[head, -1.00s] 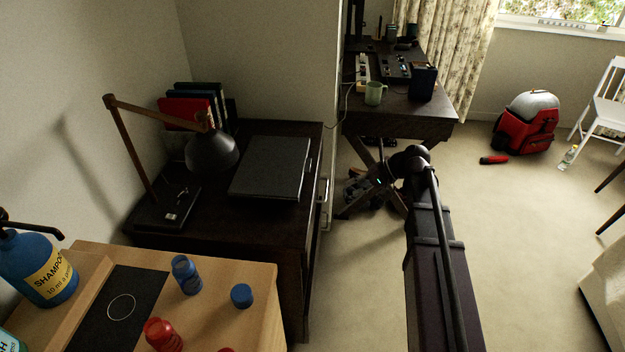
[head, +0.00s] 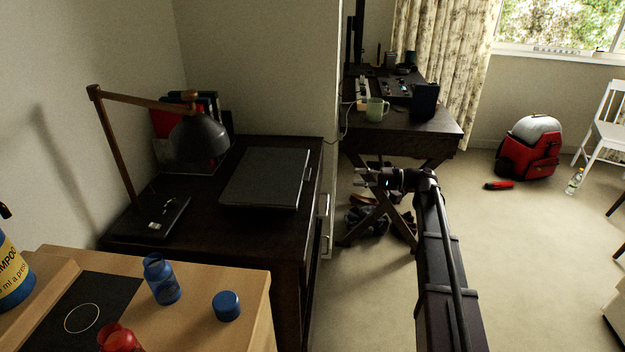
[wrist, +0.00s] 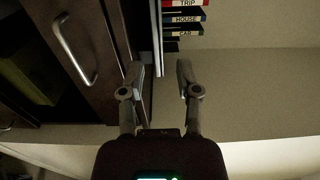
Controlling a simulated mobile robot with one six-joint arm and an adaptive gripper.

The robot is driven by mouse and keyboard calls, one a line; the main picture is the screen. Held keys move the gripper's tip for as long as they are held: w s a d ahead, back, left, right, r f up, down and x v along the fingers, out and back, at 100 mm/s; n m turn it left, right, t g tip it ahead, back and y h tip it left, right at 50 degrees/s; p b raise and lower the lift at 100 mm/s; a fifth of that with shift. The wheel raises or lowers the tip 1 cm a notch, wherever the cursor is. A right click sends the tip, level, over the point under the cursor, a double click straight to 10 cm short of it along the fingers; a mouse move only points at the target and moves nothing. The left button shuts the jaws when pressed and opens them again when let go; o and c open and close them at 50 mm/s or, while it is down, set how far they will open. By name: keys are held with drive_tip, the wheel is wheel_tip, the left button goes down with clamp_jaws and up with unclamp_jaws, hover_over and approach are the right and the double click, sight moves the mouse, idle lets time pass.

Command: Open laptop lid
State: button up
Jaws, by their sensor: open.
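The laptop (head: 265,178) lies closed, dark and flat, on the dark desk near its right edge in the head view. What looks like its thin grey edge (wrist: 158,38) shows in the wrist view, beyond the fingertips. My gripper (head: 360,177) is to the right of the desk, in the air, pointing left towards the laptop's side. In the wrist view my gripper (wrist: 158,72) is open, with nothing between its fingers. The laptop's edge lines up with the gap between them, apart from both.
A desk lamp (head: 200,138) leans over the desk left of the laptop, with books (wrist: 185,18) behind. A drawer handle (wrist: 75,48) projects from the desk front. Open carpet lies right.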

drive_tip(key=shift+a, duration=0.15)
drive_tip(key=a, duration=1.3)
drive_tip(key=shift+w+a, duration=0.25)
drive_tip(key=shift+a, duration=0.05)
clamp_jaws()
